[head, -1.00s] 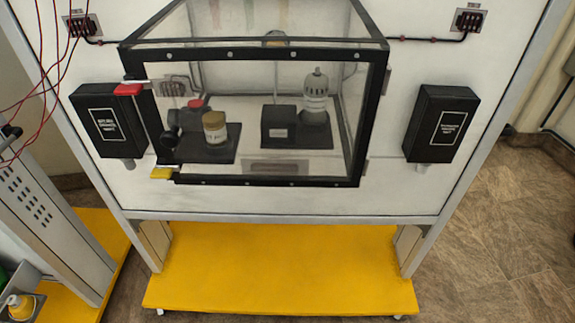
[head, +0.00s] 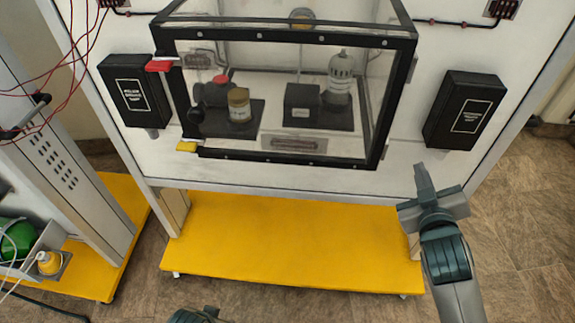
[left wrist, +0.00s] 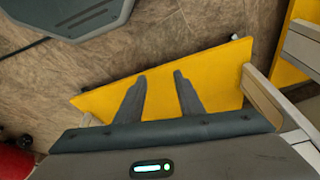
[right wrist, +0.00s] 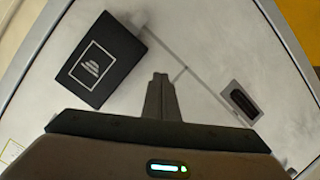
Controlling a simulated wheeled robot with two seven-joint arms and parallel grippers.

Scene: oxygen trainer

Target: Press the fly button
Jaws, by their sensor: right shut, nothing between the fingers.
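No part in view can be clearly read as the fly button. The clear case (head: 285,98) with a black frame stands on the white panel, with a red tab (head: 159,66) and a yellow tab (head: 187,146) at its left edge. My right gripper (head: 421,170) is shut and empty, below and left of the right black box (head: 465,110); this box also shows in the right wrist view (right wrist: 100,60), apart from the fingertips (right wrist: 160,78). My left gripper (left wrist: 160,74) is open and empty; a bit of my left arm shows at the bottom of the head view.
A left black box (head: 136,90) hangs beside the case. A yellow base (head: 290,240) lies below the panel. A grey stand (head: 75,165) with red wires and a green cylinder (head: 15,238) is at the left. Floor is free at the right.

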